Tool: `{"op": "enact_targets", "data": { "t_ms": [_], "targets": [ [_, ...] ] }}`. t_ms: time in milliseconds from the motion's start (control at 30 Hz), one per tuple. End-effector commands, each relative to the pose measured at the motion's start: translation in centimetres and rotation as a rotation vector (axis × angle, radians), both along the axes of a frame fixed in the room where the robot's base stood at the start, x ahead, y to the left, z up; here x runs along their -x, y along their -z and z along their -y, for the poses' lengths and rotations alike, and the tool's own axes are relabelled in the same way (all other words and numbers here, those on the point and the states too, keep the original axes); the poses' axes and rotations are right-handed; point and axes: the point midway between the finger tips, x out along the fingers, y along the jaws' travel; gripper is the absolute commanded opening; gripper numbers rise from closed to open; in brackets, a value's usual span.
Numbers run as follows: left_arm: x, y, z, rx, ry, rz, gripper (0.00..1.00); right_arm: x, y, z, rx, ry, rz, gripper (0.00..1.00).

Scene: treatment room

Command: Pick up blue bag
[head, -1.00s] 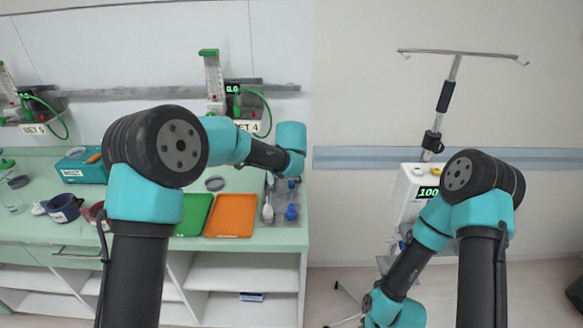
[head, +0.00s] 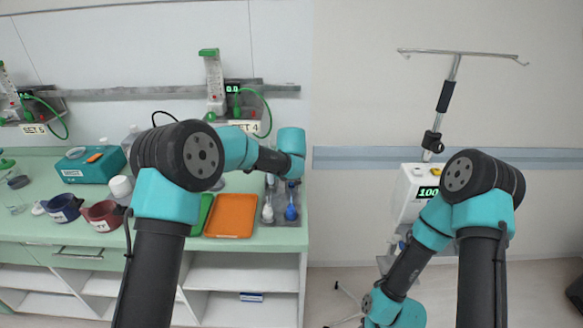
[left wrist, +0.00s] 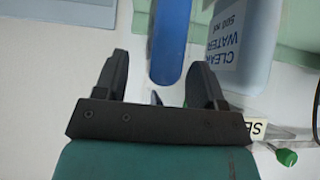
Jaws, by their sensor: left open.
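A blue rounded bulb-like item (head: 291,212) stands at the right end of the green counter, beside a pale one. It is the closest match to a blue bag in the head view. The fingers of my left gripper are not clear there; its wrist is just above the blue item. In the left wrist view my left gripper (left wrist: 160,65) is open, and a long blue shape (left wrist: 169,45) lies between and beyond the fingers. I cannot tell whether it touches them or is the same item. My right gripper is out of view below the head view.
A green tray (head: 200,222) and an orange tray (head: 232,216) lie left of the blue item. A blue cup (head: 62,206), a red cup (head: 103,214) and a teal box (head: 92,165) stand farther left. A bottle labelled clear water (left wrist: 232,45) is close to the right finger.

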Motion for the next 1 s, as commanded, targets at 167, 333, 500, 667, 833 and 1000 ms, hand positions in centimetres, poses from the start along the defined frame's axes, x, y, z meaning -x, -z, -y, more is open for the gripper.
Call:
{"op": "enact_targets", "data": {
  "t_ms": [167,333,500,667,833,1000],
  "targets": [
    [0.01,-0.01,0.01,0.000,0.000,0.000,0.58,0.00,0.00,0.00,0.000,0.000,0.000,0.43],
    [0.01,-0.01,0.01,0.000,0.000,0.000,0.42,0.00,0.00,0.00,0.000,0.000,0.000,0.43],
    [0.01,-0.01,0.01,0.000,0.000,0.000,0.26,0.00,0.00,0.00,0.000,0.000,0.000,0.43],
    [0.01,-0.01,0.01,0.000,0.000,0.000,0.10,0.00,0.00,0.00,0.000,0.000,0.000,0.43],
    [0.01,-0.01,0.01,0.000,0.000,0.000,0.00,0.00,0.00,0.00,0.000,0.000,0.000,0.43],
    [0.01,-0.01,0.01,0.000,0.000,0.000,0.00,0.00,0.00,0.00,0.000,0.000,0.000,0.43]
  ]
}}
